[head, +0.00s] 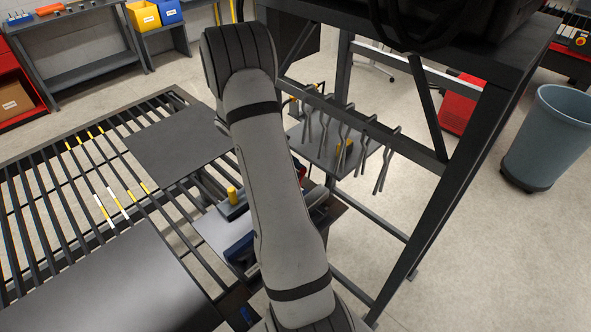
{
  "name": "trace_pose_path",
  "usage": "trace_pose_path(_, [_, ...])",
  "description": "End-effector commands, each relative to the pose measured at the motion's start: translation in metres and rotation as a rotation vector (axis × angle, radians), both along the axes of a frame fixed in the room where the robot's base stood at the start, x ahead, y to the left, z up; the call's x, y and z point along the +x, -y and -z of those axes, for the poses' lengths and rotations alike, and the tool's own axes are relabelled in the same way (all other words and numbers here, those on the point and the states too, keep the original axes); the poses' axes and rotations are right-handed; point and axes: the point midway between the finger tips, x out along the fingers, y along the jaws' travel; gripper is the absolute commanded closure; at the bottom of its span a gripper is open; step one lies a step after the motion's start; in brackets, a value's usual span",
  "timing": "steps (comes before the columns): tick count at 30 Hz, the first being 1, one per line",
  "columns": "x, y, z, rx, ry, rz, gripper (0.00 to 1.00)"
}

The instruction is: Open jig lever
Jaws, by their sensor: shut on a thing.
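My grey arm crosses the middle of the head view, and my gripper does not show. A short yellow upright piece (233,194) stands on a grey-blue block just left of my arm. It may be the jig lever, but I cannot tell for sure. A dark blue part (239,248) sits below it, against my arm's edge. My arm hides what lies behind it, including any contact with the lever. Small red and dark parts (316,196) show just right of the arm.
A slatted metal table (60,215) with dark sheets fills the left. A dark steel frame (455,185) stands at right, with hanging rods (383,165) and a small plate (325,150). A grey-blue bin (550,135) stands far right. Open floor lies between frame and bin.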

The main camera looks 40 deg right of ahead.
Motion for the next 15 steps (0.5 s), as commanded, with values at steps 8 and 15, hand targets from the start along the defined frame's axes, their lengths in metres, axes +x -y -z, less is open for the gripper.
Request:
trace_pose_path(8, [-0.0017, 0.0052, 0.0063, 0.009, -0.009, 0.02, 1.0])
trace_pose_path(15, [-0.0044, 0.008, 0.0072, 0.01, -0.013, 0.028, 0.83])
